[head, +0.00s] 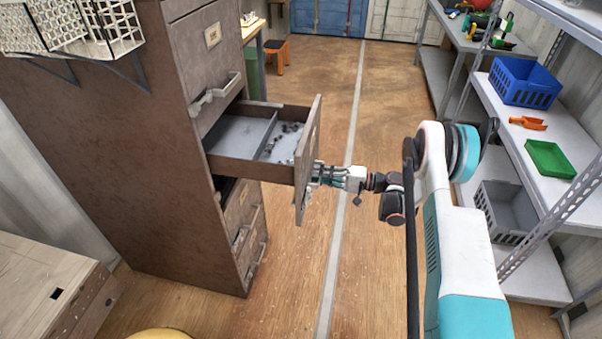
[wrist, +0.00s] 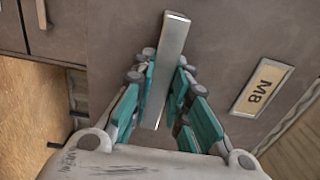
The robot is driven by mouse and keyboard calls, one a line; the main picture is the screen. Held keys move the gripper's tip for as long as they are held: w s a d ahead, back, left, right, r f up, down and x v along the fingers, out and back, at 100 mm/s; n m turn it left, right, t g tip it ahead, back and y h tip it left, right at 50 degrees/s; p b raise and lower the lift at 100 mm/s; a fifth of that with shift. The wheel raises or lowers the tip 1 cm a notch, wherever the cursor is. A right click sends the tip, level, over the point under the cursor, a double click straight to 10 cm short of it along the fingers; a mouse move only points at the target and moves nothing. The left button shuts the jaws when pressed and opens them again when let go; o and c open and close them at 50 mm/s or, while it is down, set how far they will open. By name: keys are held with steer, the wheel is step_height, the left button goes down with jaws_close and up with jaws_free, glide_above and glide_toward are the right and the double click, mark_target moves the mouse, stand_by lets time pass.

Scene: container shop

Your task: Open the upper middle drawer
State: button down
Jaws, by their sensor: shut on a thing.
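The upper middle drawer (head: 247,157) stands well out of the brown cabinet (head: 110,150). Its inside shows a divider and a scatter of small dark bits on the right side. My gripper (head: 318,174) is at the outer face of the drawer front. In the wrist view my gripper (wrist: 160,105) has its teal fingers on both sides of the drawer's metal bar handle (wrist: 170,60), shut on it. A label plate reading M8 (wrist: 262,88) is on the drawer front beside the handle.
The drawer above (head: 205,62) is shut; lower drawers (head: 243,222) sit below. A shelf rack (head: 530,130) on the right holds a blue basket (head: 525,82), a green tray (head: 549,159) and a grey crate (head: 506,211). The floor between is clear.

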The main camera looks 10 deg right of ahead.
steer(key=shift+v, duration=2.7)
steer(key=c, duration=1.5)
jaws_free()
steer(key=v, duration=1.2)
